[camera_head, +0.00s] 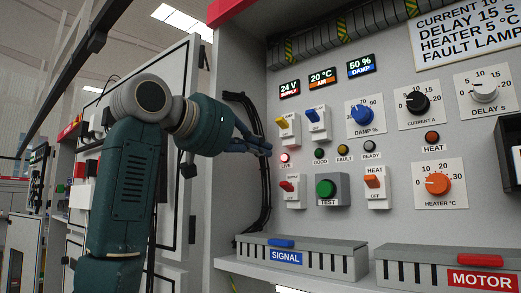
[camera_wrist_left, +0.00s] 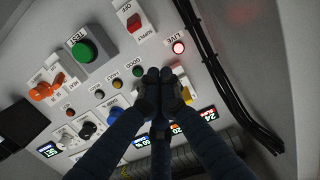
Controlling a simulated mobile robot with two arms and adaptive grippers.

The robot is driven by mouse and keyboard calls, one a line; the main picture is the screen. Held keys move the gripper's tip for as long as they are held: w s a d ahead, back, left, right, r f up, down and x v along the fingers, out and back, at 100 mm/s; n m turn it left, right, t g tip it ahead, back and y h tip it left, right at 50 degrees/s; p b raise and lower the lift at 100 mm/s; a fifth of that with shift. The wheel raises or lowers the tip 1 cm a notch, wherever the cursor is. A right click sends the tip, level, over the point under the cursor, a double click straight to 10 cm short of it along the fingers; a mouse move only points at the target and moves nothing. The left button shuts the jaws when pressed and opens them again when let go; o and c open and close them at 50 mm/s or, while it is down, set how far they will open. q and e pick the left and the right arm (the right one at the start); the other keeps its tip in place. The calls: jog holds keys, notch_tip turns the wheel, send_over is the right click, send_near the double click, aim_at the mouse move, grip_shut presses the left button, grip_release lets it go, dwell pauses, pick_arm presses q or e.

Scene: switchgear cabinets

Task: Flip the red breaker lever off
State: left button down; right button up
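The red breaker lever (camera_head: 287,186) sits on a white plate marked SUPPLY and OFF, low on the left side of the grey panel. It also shows in the wrist view (camera_wrist_left: 134,22), near the top, where the panel appears upside down. My left gripper (camera_head: 266,151) is in front of the panel's left edge, above and left of the lever and apart from it. In the wrist view its fingertips (camera_wrist_left: 161,84) are together with nothing seen between them, below the red lever in that picture. They partly cover the yellow and blue levers there. My right gripper is not in view.
The lit LIVE lamp (camera_head: 285,158) is just above the red lever. The green TEST button (camera_head: 326,188) is to its right, and an orange heater lever (camera_head: 374,181) beyond. Yellow (camera_head: 283,123) and blue (camera_head: 314,115) levers are above. Black cables (camera_head: 263,190) run along the left. The SIGNAL duct (camera_head: 340,262) juts out below.

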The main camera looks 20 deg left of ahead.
pick_arm(q)
jog(key=p, duration=0.4)
send_over(282, 182)
jog(key=shift+w+f, duration=0.15)
jog(key=shift+w, duration=0.2)
jog(key=shift+s+a+f, duration=0.1)
jog(key=shift+s+f, duration=0.05)
jog(key=shift+f, duration=0.45)
jog(key=shift+s+f, duration=0.1)
jog(key=shift+f, duration=0.5)
jog(key=shift+s+a+f+p, duration=0.3)
jog(key=shift+s+f, duration=0.25)
jog(key=shift+f, duration=0.3)
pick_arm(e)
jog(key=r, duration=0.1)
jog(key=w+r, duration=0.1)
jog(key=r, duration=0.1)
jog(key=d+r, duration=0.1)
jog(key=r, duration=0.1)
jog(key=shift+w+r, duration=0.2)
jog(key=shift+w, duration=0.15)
pick_arm(q)
jog(key=shift+d, duration=0.15)
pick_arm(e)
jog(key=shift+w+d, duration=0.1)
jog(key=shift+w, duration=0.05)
